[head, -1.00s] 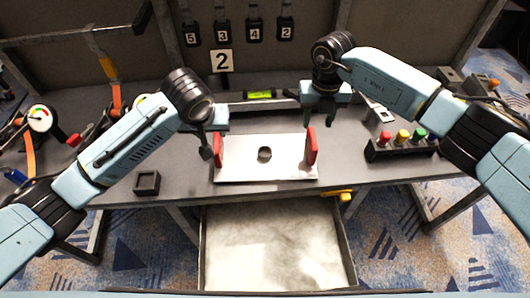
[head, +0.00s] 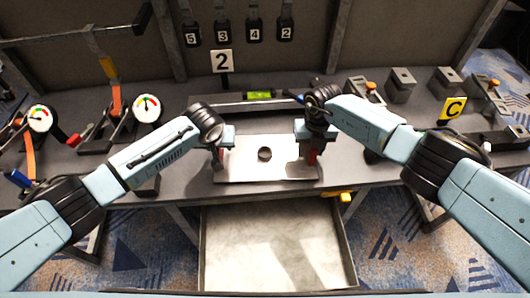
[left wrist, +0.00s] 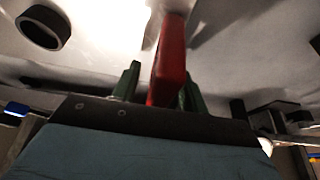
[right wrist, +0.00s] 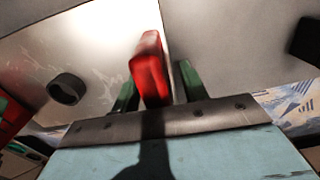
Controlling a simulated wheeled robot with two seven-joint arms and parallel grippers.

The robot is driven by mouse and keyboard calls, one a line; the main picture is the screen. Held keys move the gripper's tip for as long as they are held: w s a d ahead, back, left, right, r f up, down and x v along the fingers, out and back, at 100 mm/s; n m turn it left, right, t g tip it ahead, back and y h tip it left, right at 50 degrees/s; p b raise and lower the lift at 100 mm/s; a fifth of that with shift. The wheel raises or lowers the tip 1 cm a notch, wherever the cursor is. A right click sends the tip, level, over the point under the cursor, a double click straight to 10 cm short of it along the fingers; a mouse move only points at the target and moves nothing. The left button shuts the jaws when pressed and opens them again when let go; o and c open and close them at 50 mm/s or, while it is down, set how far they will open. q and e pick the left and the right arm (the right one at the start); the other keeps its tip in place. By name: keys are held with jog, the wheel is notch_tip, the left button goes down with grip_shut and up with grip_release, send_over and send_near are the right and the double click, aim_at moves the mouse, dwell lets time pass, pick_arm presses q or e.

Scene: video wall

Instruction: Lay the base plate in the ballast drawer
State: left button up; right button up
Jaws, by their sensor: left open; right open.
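The base plate (head: 264,172) is a flat, pale metal plate lying on the workbench, with a dark ring near its middle and a red handle at each end. My left gripper (head: 218,160) is at the left handle; in the left wrist view the red handle (left wrist: 170,60) stands between its open green fingers. My right gripper (head: 310,155) is at the right handle; in the right wrist view the red handle (right wrist: 150,68) stands between its open fingers. The ballast drawer (head: 204,250) is pulled out below the bench front, its pale floor bare.
A yellow latch-like piece (head: 338,195) sits at the bench's front edge, above the drawer's right side. A level with a green vial (head: 259,95) lies behind the plate. Gauges (head: 147,108) stand at left, and a yellow C sign (head: 454,108) at right.

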pick_arm(q)
grip_shut()
pick_arm(e)
grip_shut()
pick_arm(q)
jog(key=shift+r, duration=0.1)
dwell(1.1)
